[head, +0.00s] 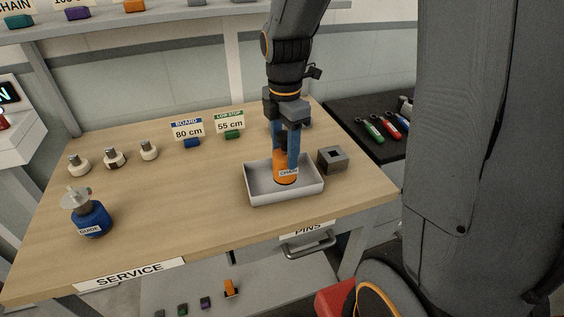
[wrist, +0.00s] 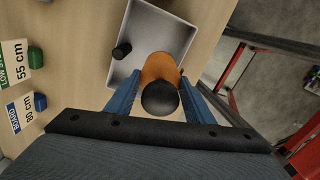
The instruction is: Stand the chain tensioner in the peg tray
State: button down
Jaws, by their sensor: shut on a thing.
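The orange chain tensioner (head: 285,168), with a white label partly reading CHAIN, is between the blue fingers of my gripper (head: 286,160). My gripper is shut on it from above. The tensioner looks upright, and its lower end is within the outline of the light grey peg tray (head: 259,193). I cannot tell whether its base touches the tray floor. In the wrist view the tensioner (wrist: 158,67) shows a round black top, close to one wall of the tray (wrist: 151,27).
A dark grey block with a square hole (head: 332,160) is just right of the tray. Signs for 80 cm (head: 187,128) and 55 cm (head: 229,121) stand behind. A blue GUIDE part (head: 92,219) is at the front left. The wooden bench (head: 180,215) is clear left of the tray.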

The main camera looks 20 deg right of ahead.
aim_at(284, 134)
jog(key=shift+f+p, duration=0.35)
jog(key=shift+f, duration=1.7)
jog(key=shift+f, duration=0.15)
jog(key=c, duration=0.8)
grip_release()
jog(key=shift+a, duration=0.1)
jog(key=shift+c, duration=0.2)
notch_tip(284, 134, up, 12)
jog(key=shift+r+b, duration=0.2)
jog(key=shift+b, duration=0.95)
